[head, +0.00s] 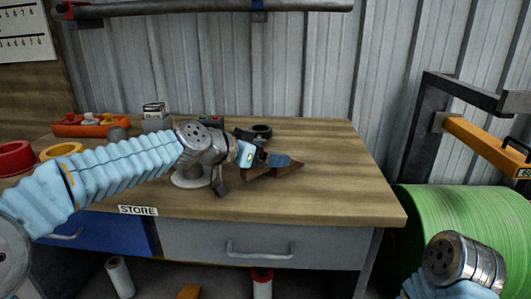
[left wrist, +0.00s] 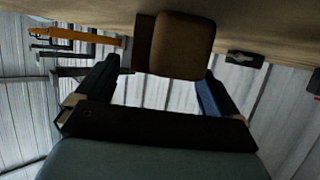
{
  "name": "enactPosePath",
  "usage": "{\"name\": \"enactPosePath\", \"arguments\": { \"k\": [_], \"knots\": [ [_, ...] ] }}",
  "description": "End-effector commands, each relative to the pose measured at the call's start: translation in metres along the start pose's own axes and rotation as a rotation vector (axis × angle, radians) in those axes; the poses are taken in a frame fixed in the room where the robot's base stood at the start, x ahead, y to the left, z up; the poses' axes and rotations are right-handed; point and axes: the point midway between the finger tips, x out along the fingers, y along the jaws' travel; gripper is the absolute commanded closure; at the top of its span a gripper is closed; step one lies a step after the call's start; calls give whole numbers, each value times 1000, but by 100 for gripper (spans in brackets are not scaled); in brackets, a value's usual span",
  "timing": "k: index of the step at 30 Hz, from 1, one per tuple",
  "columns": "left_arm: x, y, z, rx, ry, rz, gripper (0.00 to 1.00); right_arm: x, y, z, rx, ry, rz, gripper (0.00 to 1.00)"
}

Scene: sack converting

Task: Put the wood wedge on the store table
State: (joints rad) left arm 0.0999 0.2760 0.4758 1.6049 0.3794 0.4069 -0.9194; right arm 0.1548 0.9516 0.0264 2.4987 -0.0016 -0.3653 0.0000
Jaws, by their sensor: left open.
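The store table (head: 335,180) has a wooden top and a white STORE label on its front edge. The brown wood wedge (head: 290,170) rests on the tabletop right of the middle, partly hidden by my left gripper (head: 273,161). In the left wrist view the wedge (left wrist: 184,45) is a brown block against the tabletop, just beyond the fingertips and between their lines. My left gripper (left wrist: 154,78) is open and empty, its two fingers apart on either side, with no clear contact on the wedge. My right arm shows at bottom right, but its gripper is out of frame.
The right tabletop is clear.

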Motion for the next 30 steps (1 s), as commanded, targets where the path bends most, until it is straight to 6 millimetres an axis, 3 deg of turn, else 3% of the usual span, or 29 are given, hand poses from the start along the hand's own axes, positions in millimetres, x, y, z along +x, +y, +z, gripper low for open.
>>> {"name": "enactPosePath", "arguments": {
  "k": [15, 21, 30],
  "knots": [
    [-104, -1, 1, 2, 2, -5, 5, 26, 20, -5, 13, 14, 14, 62],
    [-118, 0, 1, 0, 1, -1, 5, 27, 21, -6, 14, 16, 15, 62],
    [-118, 0, 0, 0, 1, -1, 5, 26, 21, -6, 14, 16, 15, 62]
  ]
}}
